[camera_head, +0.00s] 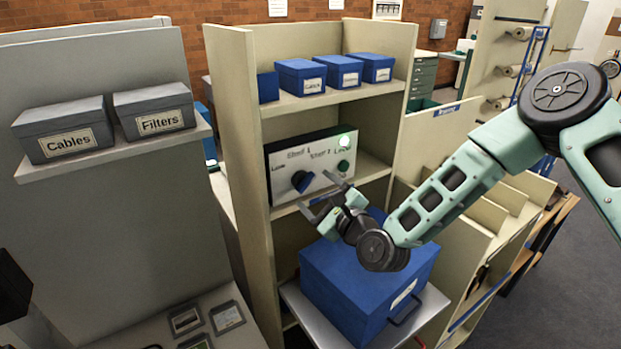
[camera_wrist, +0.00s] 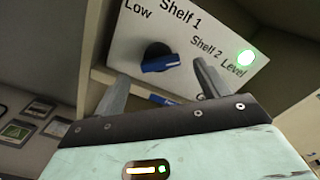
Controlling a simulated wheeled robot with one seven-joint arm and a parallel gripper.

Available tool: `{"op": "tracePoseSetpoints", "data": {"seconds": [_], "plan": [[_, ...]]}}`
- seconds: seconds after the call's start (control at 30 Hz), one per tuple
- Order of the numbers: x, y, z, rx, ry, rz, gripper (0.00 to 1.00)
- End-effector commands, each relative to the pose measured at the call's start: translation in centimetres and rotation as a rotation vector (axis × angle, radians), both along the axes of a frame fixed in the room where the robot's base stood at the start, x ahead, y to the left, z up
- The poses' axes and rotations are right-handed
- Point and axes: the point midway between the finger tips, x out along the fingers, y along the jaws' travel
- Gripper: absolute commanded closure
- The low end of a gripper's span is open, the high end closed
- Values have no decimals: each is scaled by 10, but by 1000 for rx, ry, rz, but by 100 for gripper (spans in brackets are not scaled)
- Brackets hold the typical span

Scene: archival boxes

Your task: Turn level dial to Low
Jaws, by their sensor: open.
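A dial (camera_head: 303,181) with a dark round body and a blue bar is on the front of a white panel (camera_head: 321,181) in the shelf unit. The dial also shows in the wrist view (camera_wrist: 155,52). Its blue bar lies nearly level there, its right end towards the "Shelf 2" side; I cannot tell which end is the pointer. "Low" is printed to its upper left, "Shelf 1" above, "Shelf 2" and "Level" to the right. My gripper (camera_head: 318,194) is open and empty in front of the panel. In the wrist view its fingers (camera_wrist: 161,88) stand apart below the dial, not touching it.
A lit green lamp (camera_wrist: 244,57) is at the panel's right. A large blue box (camera_head: 350,290) stands below my gripper. Small blue boxes (camera_head: 338,72) fill the shelf above. Grey boxes "Cables" (camera_head: 63,128) and "Filters" (camera_head: 154,109) sit on a ledge at left.

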Motion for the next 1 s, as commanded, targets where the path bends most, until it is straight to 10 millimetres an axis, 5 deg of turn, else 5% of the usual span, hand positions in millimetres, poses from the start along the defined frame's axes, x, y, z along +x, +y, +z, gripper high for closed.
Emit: {"op": "tracePoseSetpoints", "data": {"seconds": [0.23,0.6,0.8,1.0], "plan": [[24,17,1,0,0,0,25],[29,19,-1,-1,1,0,25],[28,19,0,0,1,1,70],[28,19,-1,-5,-3,1,70]]}}
